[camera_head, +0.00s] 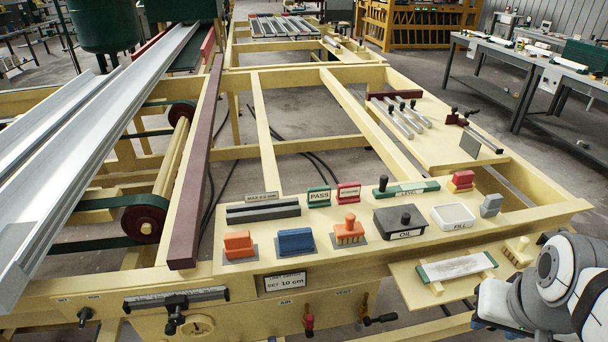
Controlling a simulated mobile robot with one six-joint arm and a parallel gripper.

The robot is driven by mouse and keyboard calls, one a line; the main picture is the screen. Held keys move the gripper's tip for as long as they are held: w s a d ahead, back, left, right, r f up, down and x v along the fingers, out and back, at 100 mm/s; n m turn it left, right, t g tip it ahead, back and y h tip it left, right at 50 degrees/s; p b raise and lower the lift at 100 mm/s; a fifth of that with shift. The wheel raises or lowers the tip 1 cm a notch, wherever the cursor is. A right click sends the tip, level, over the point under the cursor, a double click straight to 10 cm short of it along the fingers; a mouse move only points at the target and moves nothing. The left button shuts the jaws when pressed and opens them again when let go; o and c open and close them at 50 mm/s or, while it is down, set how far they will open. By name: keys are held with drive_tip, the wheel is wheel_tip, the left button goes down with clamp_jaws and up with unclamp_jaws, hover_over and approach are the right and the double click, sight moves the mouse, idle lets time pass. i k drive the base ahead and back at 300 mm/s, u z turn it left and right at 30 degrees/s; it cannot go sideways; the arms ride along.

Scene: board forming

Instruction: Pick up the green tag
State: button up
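The green tag (319,197), lettered PASS, stands upright near the back of the front shelf of the yellow frame. A red tag (348,192) stands close beside it on the right. My gripper (490,326) is at the lower right, well away from the green tag and in front of the shelf. Only part of it shows at the bottom edge, and its fingers are too hidden to tell whether they are open or shut. Nothing covers the green tag.
Around the tag are a dark grey gauge block (263,212), an orange brush (349,231), a blue block (295,241), a black oil box (400,221), a green level (407,189) and a white tray (453,216). A small side shelf (409,284) lies between my arm and the main shelf.

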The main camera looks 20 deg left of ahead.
sight(317, 196)
drive_tip(key=u, duration=0.65)
drive_tip(key=i, duration=0.95)
drive_tip(key=u, duration=0.4)
drive_tip(key=k, duration=0.95)
drive_tip(key=u, duration=0.15)
drive_tip(key=i, duration=0.9)
drive_tip(key=z, duration=0.05)
